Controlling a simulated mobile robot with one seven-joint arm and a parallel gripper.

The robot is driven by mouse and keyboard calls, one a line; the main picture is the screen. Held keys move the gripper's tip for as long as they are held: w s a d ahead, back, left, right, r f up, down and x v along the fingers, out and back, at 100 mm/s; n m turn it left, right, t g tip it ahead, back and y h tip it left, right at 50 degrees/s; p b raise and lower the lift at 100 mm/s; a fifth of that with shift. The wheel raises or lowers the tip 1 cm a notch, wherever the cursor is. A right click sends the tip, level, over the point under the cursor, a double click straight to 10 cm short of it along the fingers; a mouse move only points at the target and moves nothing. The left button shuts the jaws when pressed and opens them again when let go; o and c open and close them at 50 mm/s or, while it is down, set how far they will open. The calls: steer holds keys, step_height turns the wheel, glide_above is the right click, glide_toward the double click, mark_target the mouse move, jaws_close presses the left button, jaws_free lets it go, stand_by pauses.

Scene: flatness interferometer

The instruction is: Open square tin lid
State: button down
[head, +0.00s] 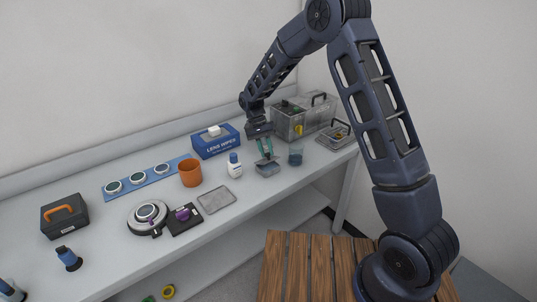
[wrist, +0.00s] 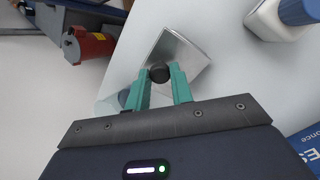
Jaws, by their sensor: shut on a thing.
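The square tin (head: 267,169) is a small grey metal box on the bench, below my gripper. In the wrist view its shiny square lid (wrist: 184,50) lies in front of the fingers, with a round black knob (wrist: 160,73). My gripper (head: 266,151) points down at the tin. Its green fingers (wrist: 160,82) are shut on the black knob, one on each side. The fingers hide part of the knob and the lid's near edge. I cannot tell whether the lid sits on the tin or is slightly raised.
A glass with blue contents (head: 296,156) stands close right of the tin. A white bottle with a blue cap (head: 235,168) and a blue lens wipes box (head: 214,145) are to the left. A clear case (head: 298,120) stands behind. A flat grey tray (head: 216,200) lies front left.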

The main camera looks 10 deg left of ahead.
steer(key=w+a+g+h, duration=0.1)
steer(key=g+h, duration=0.1)
steer(key=shift+w+a+r+g+h, duration=0.2)
steer(key=shift+w+a+g+h, duration=0.1)
steer(key=shift+w+a, duration=0.1)
steer(key=shift+w+a+g+h, duration=0.8)
steer(key=shift+w+g+h, duration=0.05)
steer(key=shift+g+h, duration=0.45)
